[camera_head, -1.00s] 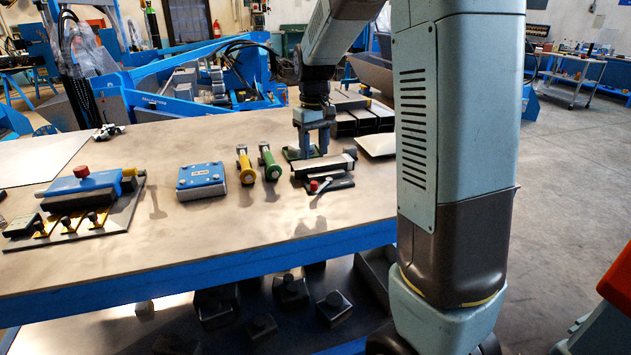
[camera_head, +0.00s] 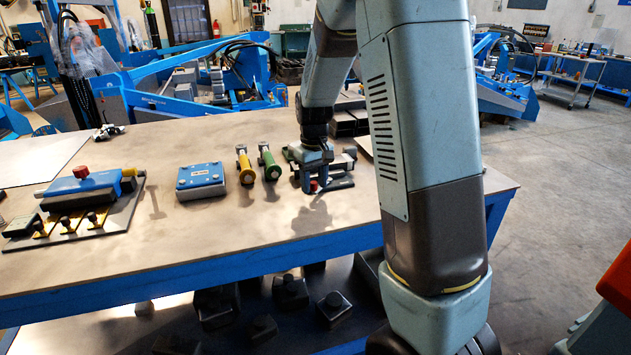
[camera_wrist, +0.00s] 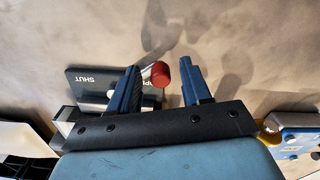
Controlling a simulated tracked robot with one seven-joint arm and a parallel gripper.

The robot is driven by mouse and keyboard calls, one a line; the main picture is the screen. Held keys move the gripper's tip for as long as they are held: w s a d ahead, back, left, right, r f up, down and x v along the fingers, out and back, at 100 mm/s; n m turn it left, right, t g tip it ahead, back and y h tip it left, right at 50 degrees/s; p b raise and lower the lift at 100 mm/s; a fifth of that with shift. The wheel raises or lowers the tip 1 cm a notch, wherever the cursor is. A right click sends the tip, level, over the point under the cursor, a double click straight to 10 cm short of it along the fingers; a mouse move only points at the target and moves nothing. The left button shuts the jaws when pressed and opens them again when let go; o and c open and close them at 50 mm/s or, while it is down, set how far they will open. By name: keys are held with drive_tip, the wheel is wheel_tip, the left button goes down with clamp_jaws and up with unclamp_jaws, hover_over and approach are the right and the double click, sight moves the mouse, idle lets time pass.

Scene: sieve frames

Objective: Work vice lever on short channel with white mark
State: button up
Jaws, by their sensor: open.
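The vice (camera_head: 346,167) stands at the right part of the bench, with a dark base and a pale piece (camera_head: 350,153) along its top, mostly hidden behind my gripper. Its lever ends in a red knob (camera_head: 314,186). My gripper (camera_head: 317,185) points down over the front of the vice, jaws open. In the wrist view the red knob (camera_wrist: 160,75) lies between the two fingertips (camera_wrist: 160,68), nearer the left finger, with no clear contact. A black plate (camera_wrist: 90,82) lettered "SHUT" is left of the fingers. I cannot make out a white mark on the channel.
Yellow (camera_head: 245,166) and green (camera_head: 268,162) handled tools lie left of the vice. Further left are a blue block (camera_head: 201,180) and a blue-topped fixture (camera_head: 85,182). Dark channels (camera_head: 350,122) lie behind. The bench front (camera_head: 250,225) is clear.

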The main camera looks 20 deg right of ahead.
drive_tip(key=shift+c, duration=0.4)
clamp_jaws()
drive_tip(key=shift+d, duration=0.3)
drive_tip(key=shift+a, duration=0.35)
